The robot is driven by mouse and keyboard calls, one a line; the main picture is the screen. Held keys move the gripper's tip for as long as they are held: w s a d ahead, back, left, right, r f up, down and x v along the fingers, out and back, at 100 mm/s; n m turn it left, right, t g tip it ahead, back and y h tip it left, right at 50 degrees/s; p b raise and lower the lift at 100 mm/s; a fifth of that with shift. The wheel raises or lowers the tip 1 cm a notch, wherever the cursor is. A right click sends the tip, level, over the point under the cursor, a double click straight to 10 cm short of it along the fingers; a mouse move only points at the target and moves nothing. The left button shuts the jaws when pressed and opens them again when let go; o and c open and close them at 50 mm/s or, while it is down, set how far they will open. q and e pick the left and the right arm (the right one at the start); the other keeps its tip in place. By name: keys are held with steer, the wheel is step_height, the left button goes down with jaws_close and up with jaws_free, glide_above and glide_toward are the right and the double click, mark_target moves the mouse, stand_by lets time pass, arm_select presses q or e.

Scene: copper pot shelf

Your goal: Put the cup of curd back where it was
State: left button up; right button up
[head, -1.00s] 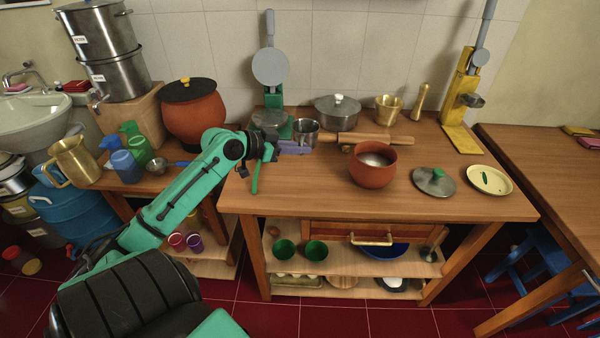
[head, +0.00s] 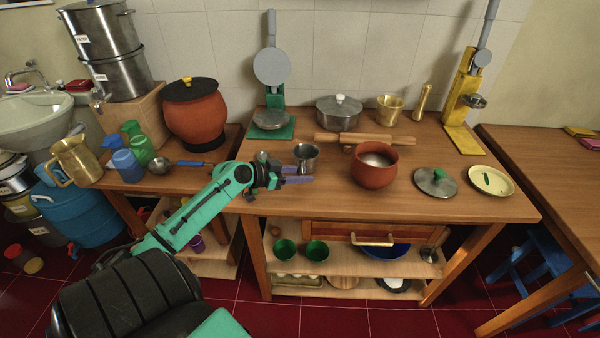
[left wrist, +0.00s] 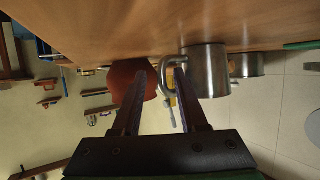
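A steel cup (head: 306,158) stands upright on the wooden table, left of the clay pot. It also shows in the left wrist view (left wrist: 210,72), upside down, its base against the tabletop and its handle towards the fingers. Its contents are not visible. My left gripper (head: 299,174) is level with the table just in front of the cup. In the left wrist view its two fingers (left wrist: 160,72) are apart, with the cup's handle between or overlapping the right finger. Whether they touch cannot be told. My right gripper is not in view.
A brown clay pot (head: 374,168) stands to the right of the cup. A rolling pin (head: 370,138), lidded steel pot (head: 338,113) and green press (head: 274,128) stand behind. A small metal vessel (head: 262,157) sits left of the cup. The table's front is clear.

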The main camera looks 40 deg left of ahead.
arm_select(q)
steer(key=shift+f, duration=0.2)
steer(key=shift+s, duration=0.2)
steer(key=b+v, duration=0.2)
steer(key=v, duration=1.2)
steer(key=shift+s+r, duration=0.1)
steer(key=shift+r, duration=0.05)
